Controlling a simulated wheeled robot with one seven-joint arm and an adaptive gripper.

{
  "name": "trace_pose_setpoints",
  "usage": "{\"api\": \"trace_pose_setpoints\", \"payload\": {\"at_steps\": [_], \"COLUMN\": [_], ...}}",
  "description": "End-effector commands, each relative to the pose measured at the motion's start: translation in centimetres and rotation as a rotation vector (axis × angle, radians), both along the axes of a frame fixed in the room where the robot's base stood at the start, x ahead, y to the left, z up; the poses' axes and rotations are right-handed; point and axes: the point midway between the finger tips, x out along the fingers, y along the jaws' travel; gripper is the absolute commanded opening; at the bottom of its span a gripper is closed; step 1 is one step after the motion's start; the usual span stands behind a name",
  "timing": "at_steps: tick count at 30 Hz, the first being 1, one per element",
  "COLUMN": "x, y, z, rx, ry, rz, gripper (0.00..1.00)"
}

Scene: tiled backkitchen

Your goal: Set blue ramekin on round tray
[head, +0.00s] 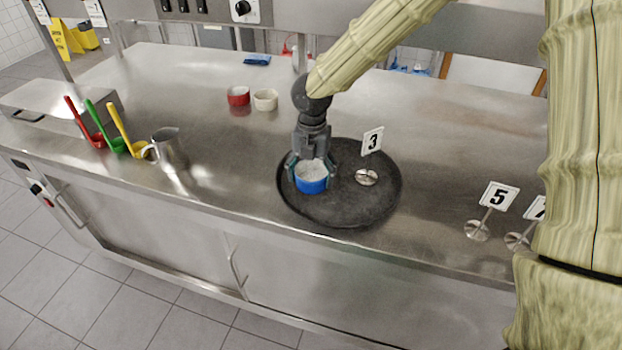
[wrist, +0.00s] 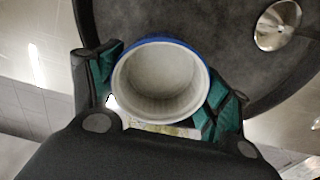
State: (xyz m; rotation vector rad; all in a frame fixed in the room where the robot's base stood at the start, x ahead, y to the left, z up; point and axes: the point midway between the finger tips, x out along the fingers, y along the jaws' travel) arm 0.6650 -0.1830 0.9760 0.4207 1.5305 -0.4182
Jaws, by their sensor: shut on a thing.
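The blue ramekin (head: 311,183) has a white inside and is upright between the fingers of my gripper (head: 311,172). In the wrist view the ramekin (wrist: 160,82) sits between both teal finger pads of my gripper (wrist: 163,95), which is shut on it. The round tray (head: 345,210) is dark and lies on the steel counter. The ramekin is over the left part of the tray; I cannot tell whether its base touches the surface. The tray also shows in the wrist view (wrist: 235,65). Its left edge is partly hidden by my gripper.
A number 3 sign (head: 372,141) on a round metal base stands on the tray, right of the ramekin. A red ramekin (head: 238,96) and a cream one (head: 265,100) stand behind. A metal jug (head: 169,148) is left. A number 5 sign (head: 499,196) stands right.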

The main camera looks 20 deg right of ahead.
Motion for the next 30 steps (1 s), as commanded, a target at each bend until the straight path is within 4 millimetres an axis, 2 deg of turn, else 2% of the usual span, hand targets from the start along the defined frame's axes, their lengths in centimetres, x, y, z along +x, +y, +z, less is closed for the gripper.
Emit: {"api": "trace_pose_setpoints", "payload": {"at_steps": [5, 15, 26, 27, 30], "x": [0.4, 0.3, 0.3, 0.3, 0.3], "y": [-0.3, -0.2, -0.2, -0.2, -0.2], "z": [-0.3, -3.4, -3.8, -3.9, -3.8], "rx": [-0.001, -0.001, -0.001, -0.001, -0.001], "ry": [0.001, -0.002, -0.002, -0.002, -0.002], "rz": [-0.001, 0.001, 0.001, 0.001, 0.001], "gripper": [0.48, 0.48, 0.48, 0.80, 0.98]}}
